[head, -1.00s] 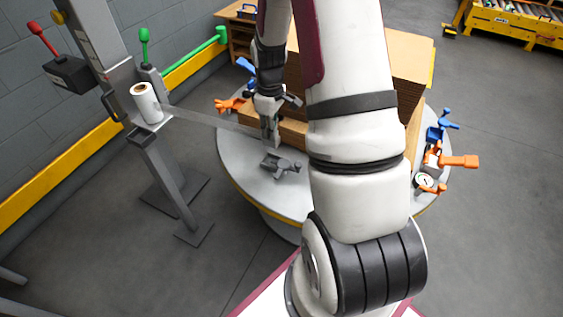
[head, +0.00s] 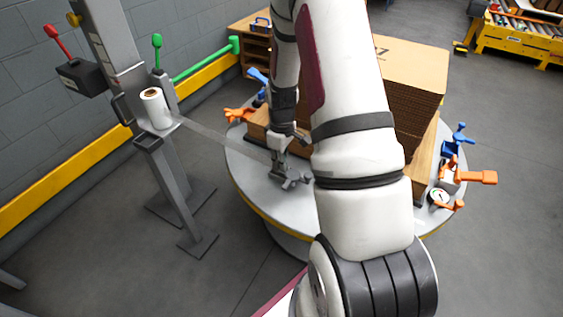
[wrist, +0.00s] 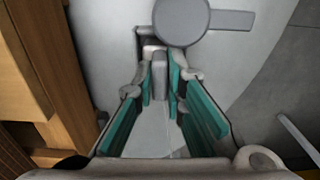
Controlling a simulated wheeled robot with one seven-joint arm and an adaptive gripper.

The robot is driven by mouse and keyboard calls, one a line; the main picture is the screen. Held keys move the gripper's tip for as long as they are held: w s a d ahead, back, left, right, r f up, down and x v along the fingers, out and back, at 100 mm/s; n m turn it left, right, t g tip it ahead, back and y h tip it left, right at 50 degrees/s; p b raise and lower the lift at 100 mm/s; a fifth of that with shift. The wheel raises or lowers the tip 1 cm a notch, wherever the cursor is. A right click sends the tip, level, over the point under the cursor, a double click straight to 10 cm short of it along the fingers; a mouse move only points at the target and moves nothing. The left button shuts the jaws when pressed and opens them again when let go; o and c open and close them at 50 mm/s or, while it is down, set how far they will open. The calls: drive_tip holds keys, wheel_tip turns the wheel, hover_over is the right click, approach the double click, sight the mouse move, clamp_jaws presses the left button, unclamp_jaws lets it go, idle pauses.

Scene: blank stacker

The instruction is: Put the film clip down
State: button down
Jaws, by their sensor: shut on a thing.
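My gripper (head: 281,163) is low over the front left of the grey round turntable (head: 262,200). In the wrist view its teal-padded fingers (wrist: 160,92) are shut on a small grey film clip (wrist: 159,75). A strip of clear film (head: 222,138) runs from the white roll (head: 156,108) on the left mast to my gripper. A dark grey fixture with a round knob and flat bar (wrist: 181,18) is just beyond the fingertips; it also shows beside the gripper in the head view (head: 294,183). I cannot tell whether the clip touches the turntable or fixture.
Stacked brown cardboard (head: 408,70) stands on the turntable behind my arm. Orange clamps (head: 238,114) and blue clamps (head: 459,135) sit around its rim. The mast's grey post (head: 170,185) stands on the left. Open floor lies on the right.

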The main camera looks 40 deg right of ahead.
drive_tip(key=c, duration=1.7)
unclamp_jaws()
drive_tip(key=shift+f, duration=0.1)
drive_tip(key=shift+o, duration=0.2)
drive_tip(key=s+a+r+p, duration=0.1)
drive_tip(key=a+r+p, duration=0.15)
drive_tip(key=r, duration=0.85)
drive_tip(key=s+a+r+p, duration=0.2)
drive_tip(key=a+r, duration=0.2)
drive_tip(key=r, duration=0.8)
drive_tip(key=s+a+r+m, duration=0.3)
drive_tip(key=s+a+r, duration=0.9)
drive_tip(key=s, duration=0.2)
drive_tip(key=s+a+r+m, duration=0.1)
drive_tip(key=s+a, duration=0.2)
drive_tip(key=s, duration=0.9)
drive_tip(key=shift+a, duration=0.3)
